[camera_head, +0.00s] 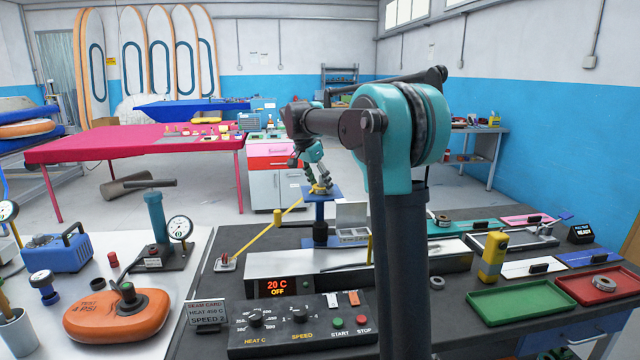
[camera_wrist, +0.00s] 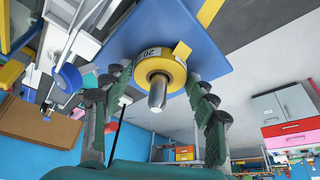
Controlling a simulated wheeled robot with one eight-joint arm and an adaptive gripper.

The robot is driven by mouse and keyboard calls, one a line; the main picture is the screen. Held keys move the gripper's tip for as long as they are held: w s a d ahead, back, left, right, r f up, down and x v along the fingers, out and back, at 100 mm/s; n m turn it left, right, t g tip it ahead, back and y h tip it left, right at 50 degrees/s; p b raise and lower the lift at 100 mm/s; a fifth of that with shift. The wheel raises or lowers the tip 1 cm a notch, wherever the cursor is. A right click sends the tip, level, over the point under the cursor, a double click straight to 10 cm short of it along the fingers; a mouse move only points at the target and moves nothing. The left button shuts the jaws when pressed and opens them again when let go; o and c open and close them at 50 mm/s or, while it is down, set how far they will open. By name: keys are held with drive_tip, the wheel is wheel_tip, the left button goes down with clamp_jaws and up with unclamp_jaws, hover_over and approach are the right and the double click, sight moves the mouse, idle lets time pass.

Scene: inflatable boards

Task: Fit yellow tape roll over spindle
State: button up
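The roll appears to rest on the blue plate (camera_wrist: 200,35), but the exact contact is hard to tell. In the head view the small roll (camera_head: 319,189) shows on the blue-topped stand (camera_head: 320,209). My gripper (camera_head: 318,180) points down over it. In the wrist view my gripper (camera_wrist: 157,78) is open, its dark ridged fingers on either side of the roll with gaps.
A yellow bar (camera_head: 262,232) slopes down left from the stand. The control panel (camera_head: 300,322) and a black display reading 20 C OFF (camera_head: 277,287) stand in front. An orange inflatable (camera_head: 117,315) lies left.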

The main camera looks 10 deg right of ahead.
drive_tip(key=shift+o, duration=1)
drive_tip(key=shift+r, duration=0.1)
drive_tip(key=v, duration=1.2)
